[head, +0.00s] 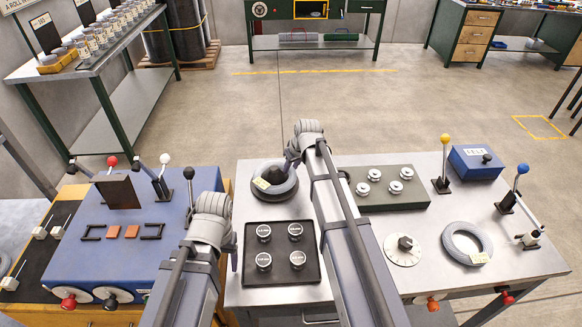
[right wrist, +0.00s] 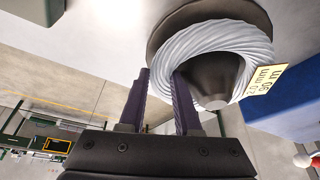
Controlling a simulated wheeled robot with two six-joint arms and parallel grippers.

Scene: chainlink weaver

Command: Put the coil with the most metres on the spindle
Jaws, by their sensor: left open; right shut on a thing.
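A grey wire coil (head: 280,191) with a yellowish tag sits at the back left of the metal table. In the right wrist view the coil (right wrist: 225,35) is around a dark cone-shaped spindle (right wrist: 212,75) on a round dark base. The tag (right wrist: 265,82) is upside down and hard to read. My right gripper (head: 291,163) is shut on the coil's ring, one finger inside and one outside. A second grey coil (head: 446,245) with a tag lies flat at the table's right. My left gripper (head: 234,257) is open and empty, left of a black tray.
The black tray (head: 280,225) holds several round labelled pieces. A dark block (head: 410,203) with several silver knobs, a white dial (head: 402,250), a blue box (head: 474,162) and levers stand on the table. A blue machine (head: 130,235) stands at left.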

